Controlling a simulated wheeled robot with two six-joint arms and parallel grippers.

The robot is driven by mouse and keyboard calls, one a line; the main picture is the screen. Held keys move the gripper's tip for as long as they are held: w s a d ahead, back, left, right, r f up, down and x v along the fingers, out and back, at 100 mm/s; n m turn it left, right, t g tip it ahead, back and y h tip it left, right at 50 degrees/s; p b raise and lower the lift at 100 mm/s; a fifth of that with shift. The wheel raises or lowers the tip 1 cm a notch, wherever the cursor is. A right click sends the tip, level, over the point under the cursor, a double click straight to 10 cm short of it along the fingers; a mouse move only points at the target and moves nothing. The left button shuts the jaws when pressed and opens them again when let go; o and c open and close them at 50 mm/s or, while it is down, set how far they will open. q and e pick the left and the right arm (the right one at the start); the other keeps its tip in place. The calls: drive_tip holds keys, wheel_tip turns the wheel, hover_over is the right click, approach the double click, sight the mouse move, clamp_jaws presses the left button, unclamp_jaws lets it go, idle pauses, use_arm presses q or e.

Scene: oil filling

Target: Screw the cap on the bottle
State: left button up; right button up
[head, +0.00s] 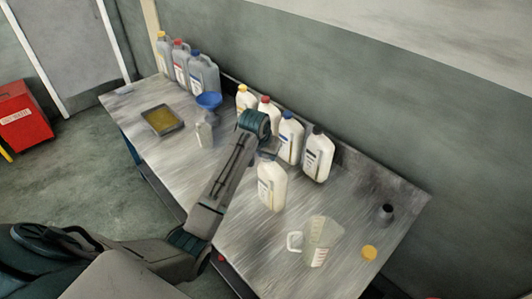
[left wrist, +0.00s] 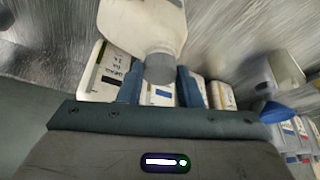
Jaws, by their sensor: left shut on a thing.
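A white bottle (head: 272,187) stands upright near the middle of the workbench. Its top is mostly hidden by my left gripper (head: 268,152) in the head view. In the left wrist view the bottle (left wrist: 140,28) has its neck end between the two blue fingers of my left gripper (left wrist: 160,86). The gripper is shut on the bottle at its neck. The neck end looks grey and round; I cannot tell whether this is the open mouth. A yellow cap (head: 369,253) lies on the bench at the front right, apart from the bottle. My right gripper is not in view.
White bottles with yellow, red, blue and black caps, such as the black-capped one (head: 318,155), stand behind. A clear jug (head: 320,240) and dark container (head: 386,213) are at right. A blue funnel (head: 208,100), tray (head: 162,120) and grey canisters (head: 204,75) are farther left.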

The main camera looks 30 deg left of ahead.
use_arm(q)
drive_tip(key=o, duration=1)
